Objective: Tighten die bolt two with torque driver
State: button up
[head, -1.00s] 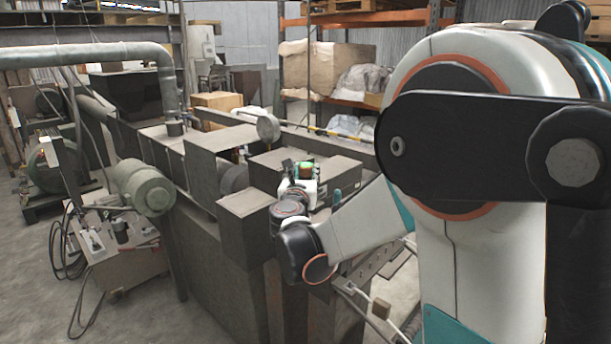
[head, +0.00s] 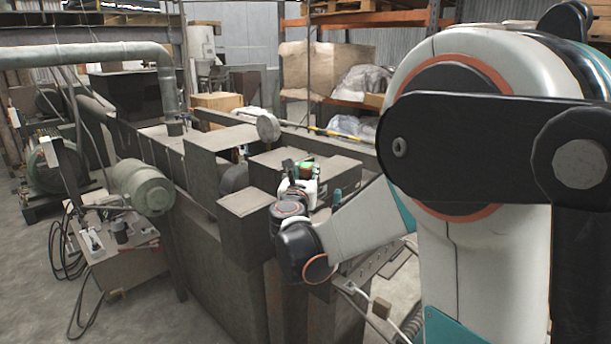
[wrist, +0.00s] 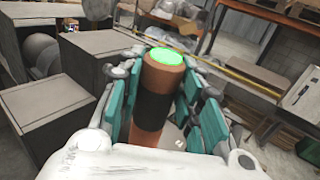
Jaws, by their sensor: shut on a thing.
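My gripper (wrist: 158,110) is shut on the torque driver (wrist: 152,95), an orange-brown cylinder with a black band and a glowing green cap. Teal finger pads press on it from both sides in the wrist view. In the head view the driver's green top (head: 305,171) shows above my gripper (head: 300,185), beside the grey block of the machine. The driver's lower end and die bolt two are hidden, so I cannot tell whether they touch.
Grey machine blocks stand left of my gripper, one box-shaped block (head: 245,222) close by. A green motor (head: 142,187) sits further left. A shelf rack (head: 360,18) with wrapped goods stands behind.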

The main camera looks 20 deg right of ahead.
jog(key=shift+f+b, duration=0.65)
jog(key=shift+b, duration=0.35)
dwell(1.8)
jog(key=shift+r, duration=0.15)
